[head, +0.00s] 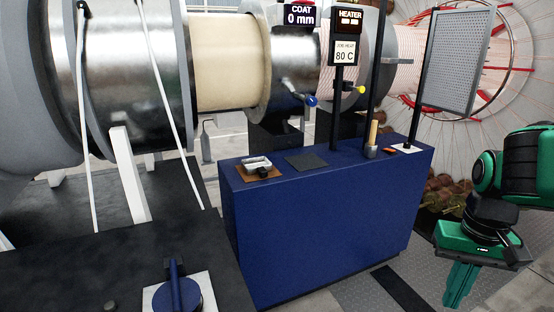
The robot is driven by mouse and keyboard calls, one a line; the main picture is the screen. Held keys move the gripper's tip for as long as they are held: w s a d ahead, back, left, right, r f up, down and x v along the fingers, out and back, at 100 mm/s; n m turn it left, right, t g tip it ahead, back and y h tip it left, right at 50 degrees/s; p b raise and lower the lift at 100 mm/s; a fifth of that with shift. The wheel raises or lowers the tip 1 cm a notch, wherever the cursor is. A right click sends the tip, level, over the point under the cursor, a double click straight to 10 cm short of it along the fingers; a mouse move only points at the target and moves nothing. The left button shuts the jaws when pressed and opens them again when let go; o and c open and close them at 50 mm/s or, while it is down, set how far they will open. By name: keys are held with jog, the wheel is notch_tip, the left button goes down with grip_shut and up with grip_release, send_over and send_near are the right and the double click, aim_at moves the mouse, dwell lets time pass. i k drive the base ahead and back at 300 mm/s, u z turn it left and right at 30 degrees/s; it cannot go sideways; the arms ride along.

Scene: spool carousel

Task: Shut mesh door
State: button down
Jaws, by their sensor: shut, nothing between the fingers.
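The mesh door (457,62) is a grey perforated panel at the upper right, set beside a black upright post that rises from the blue bench. It stands at an angle to the bench front, with the red-spoked reel behind it. I cannot tell how far it stands open, and no latch shows clearly. My gripper (460,286) is at the lower right, green, pointing down, with its fingers together and empty. It is well below the door and apart from it, to the right of the bench.
The blue bench (320,235) carries a small tray (257,162), a dark pad (306,161) and several posts. The heater sign (348,22) stands above it. A large reel with red spokes (520,45) is behind the door. Grey floor plates lie right of the bench.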

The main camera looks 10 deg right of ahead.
aim_at(442, 22)
jog(key=i, duration=0.2)
jog(key=z, duration=2.3)
jog(key=i, duration=3.05)
jog(key=u, duration=2)
